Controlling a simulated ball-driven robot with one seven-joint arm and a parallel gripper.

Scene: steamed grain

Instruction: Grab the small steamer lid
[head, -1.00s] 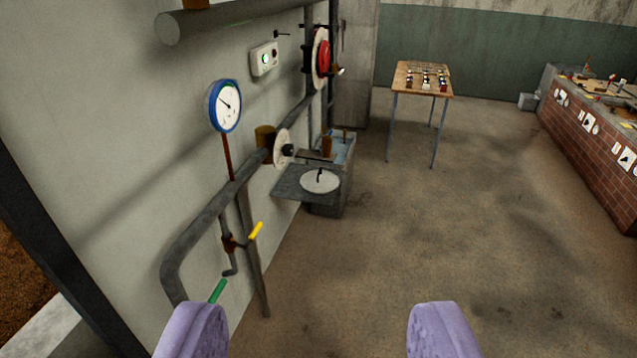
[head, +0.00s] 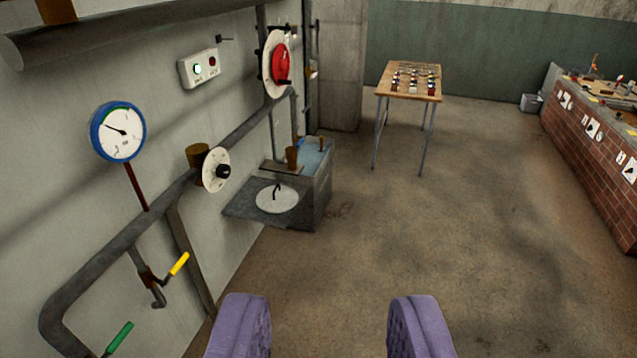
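A round pale lid with a dark upright handle (head: 277,198) lies on a grey slab (head: 243,207) beside the wall, left of centre in the head view. It looks like the small steamer lid, but its size against other lids cannot be told. My gripper (head: 329,330) is at the bottom of the view, its two purple fingers wide apart with nothing between them. The lid is well ahead of the gripper and to its left, apart from it.
A grey box unit (head: 315,180) stands behind the slab. Pipes (head: 120,245), a gauge (head: 118,131) and a yellow-handled valve (head: 179,264) line the left wall. A wooden table (head: 410,79) and brick counter (head: 590,150) stand farther off. The floor (head: 430,230) ahead is clear.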

